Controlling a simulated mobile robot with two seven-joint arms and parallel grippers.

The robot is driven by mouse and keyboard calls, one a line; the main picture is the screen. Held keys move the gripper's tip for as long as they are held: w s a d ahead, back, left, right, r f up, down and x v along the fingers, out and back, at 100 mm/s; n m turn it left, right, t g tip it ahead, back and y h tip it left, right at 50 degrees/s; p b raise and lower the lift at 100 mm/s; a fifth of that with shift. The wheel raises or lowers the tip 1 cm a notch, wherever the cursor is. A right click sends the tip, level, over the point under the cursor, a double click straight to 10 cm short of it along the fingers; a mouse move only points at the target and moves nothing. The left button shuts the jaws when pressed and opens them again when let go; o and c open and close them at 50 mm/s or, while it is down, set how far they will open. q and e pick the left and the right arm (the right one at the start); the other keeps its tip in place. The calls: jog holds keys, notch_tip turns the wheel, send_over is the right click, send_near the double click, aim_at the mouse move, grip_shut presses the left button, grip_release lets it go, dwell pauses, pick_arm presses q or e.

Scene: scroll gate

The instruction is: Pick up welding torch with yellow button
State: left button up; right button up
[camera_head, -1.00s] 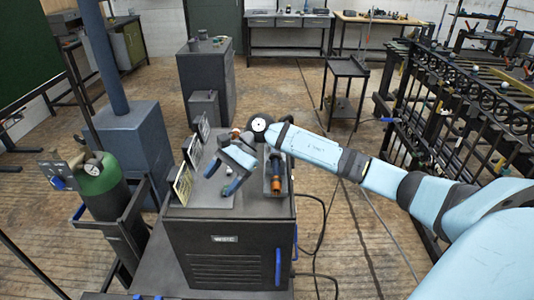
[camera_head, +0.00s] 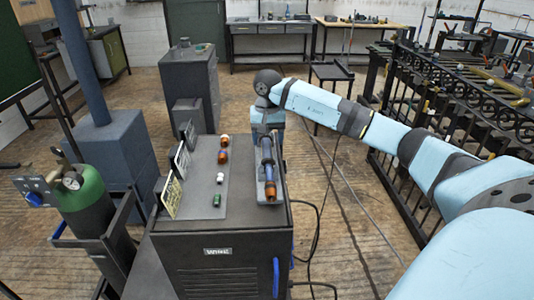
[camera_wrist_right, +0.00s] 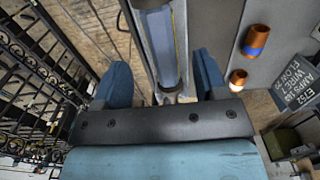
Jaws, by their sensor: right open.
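A blue-grey cylinder (camera_wrist_right: 161,45) in a grey channel runs up between and beyond the fingers. My left gripper is out of view.
The cabinet (camera_head: 215,245) also carries several small orange, white and green parts (camera_head: 222,157) and upright label plates (camera_head: 172,195) on its left. A green gas cylinder (camera_head: 85,205) stands left. A black railing (camera_head: 430,120) and cables lie right.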

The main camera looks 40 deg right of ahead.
aim_at(267, 150)
jog(key=shift+w+d+f+p, duration=0.1)
jog(key=shift+f+p, duration=0.2)
jog(key=shift+f, duration=1.1)
jog(key=shift+w+f+p, duration=0.1)
jog(key=shift+f+p, duration=0.2)
jog(key=shift+f, duration=1.05)
jog(key=shift+c, duration=0.5)
jog(key=c, duration=1)
